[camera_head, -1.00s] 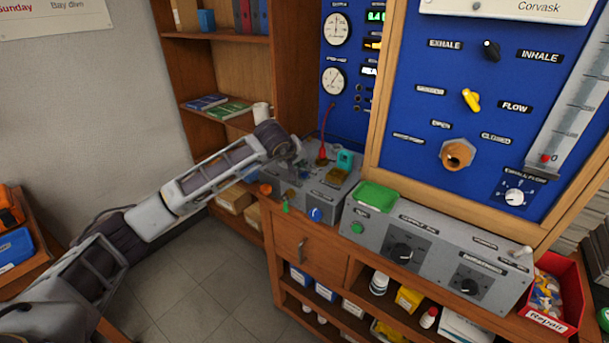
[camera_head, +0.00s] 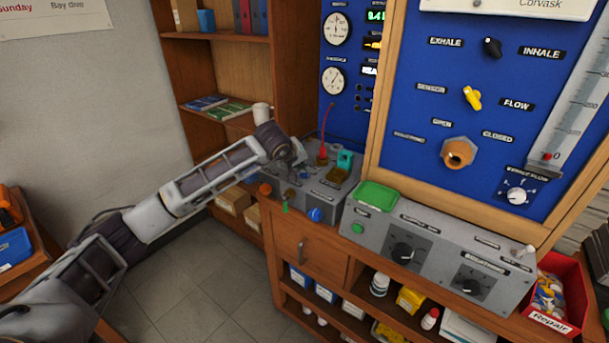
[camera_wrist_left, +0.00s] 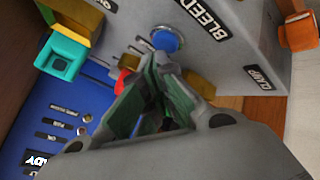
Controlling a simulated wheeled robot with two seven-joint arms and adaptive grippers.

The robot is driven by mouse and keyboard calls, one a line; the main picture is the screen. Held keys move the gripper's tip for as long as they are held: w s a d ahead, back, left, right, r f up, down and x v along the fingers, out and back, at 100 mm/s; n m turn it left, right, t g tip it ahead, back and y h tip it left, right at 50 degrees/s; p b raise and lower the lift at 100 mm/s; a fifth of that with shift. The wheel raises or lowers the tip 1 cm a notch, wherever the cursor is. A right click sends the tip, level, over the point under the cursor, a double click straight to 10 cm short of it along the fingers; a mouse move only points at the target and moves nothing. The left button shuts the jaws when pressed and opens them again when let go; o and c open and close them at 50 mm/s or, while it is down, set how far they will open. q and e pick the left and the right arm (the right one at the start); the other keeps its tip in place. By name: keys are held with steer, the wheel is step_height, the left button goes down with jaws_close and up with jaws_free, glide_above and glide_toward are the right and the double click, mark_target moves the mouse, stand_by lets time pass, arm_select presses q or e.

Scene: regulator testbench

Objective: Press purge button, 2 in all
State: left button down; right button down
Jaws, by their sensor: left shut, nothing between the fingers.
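I can read no purge label for certain. A green round button (camera_head: 357,228) sits on the front of the long grey console, under a small blurred label. A blue round button or knob (camera_head: 315,214) is on the front of the small grey box (camera_head: 325,192); in the left wrist view this blue part (camera_wrist_left: 167,38) lies beside the BLEED label, just beyond my fingertips. My left gripper (camera_head: 295,168) is shut and empty, low over the left part of the small box. In the left wrist view its fingers (camera_wrist_left: 165,75) come together; contact cannot be told. My right gripper is out of view.
A teal part (camera_head: 345,160), a red hose (camera_head: 326,132) and an orange clamp (camera_head: 265,189) crowd the small box. The blue gauge panel (camera_head: 345,110) rises behind it. A green tray (camera_head: 377,195) and a red Repair bin (camera_head: 555,290) stand to the right.

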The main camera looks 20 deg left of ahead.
mark_target(301, 173)
arm_select(q)
steer(key=shift+f+b, duration=0.45)
steer(key=shift+f, duration=0.05)
stand_by(0.8)
steer(key=shift+r, duration=0.1)
stand_by(0.3)
steer(key=shift+r+p, duration=0.35)
steer(key=shift+r, duration=0.45)
steer(key=shift+r, duration=0.1)
steer(key=shift+r+p, duration=1.15)
steer(key=shift+r, duration=1.3)
steer(key=shift+a, duration=0.1)
stand_by(0.6)
